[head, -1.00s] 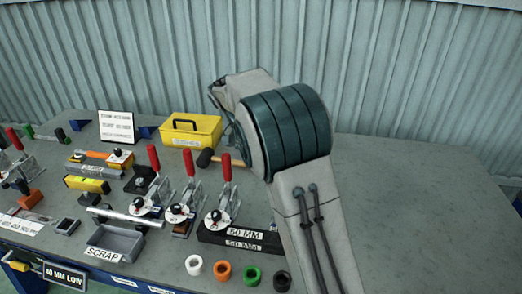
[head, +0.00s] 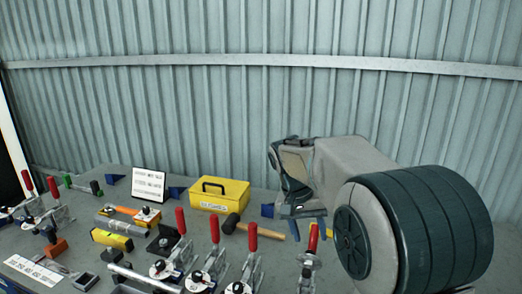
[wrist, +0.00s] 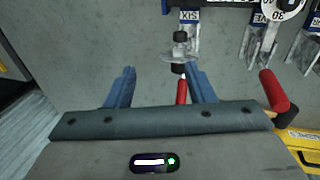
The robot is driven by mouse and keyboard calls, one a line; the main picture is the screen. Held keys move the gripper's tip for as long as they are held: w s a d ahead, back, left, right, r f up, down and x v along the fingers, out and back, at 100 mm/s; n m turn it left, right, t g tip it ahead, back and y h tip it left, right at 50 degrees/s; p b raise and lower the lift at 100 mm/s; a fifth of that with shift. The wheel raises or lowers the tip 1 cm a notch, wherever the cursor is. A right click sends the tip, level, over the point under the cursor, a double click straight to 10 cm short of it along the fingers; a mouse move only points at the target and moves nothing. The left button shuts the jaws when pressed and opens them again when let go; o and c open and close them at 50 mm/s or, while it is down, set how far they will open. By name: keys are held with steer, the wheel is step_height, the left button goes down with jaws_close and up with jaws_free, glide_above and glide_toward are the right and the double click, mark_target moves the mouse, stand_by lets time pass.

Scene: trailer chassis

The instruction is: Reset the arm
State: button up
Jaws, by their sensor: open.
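A corrugated wall (head: 200,110) stands behind. My arm hides the bench's right side.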

steer(key=s+d+f+n+t+y, duration=0.1)
steer(key=s+f, duration=0.1)
steer(key=s, duration=0.9)
steer(key=s+d+f+n+t+y, duration=0.1)
steer(key=s+f+n+t+y, duration=0.1)
steer(key=s, duration=0.8)
steer(key=shift+s+d, duration=0.2)
steer(key=shift+s, duration=0.15)
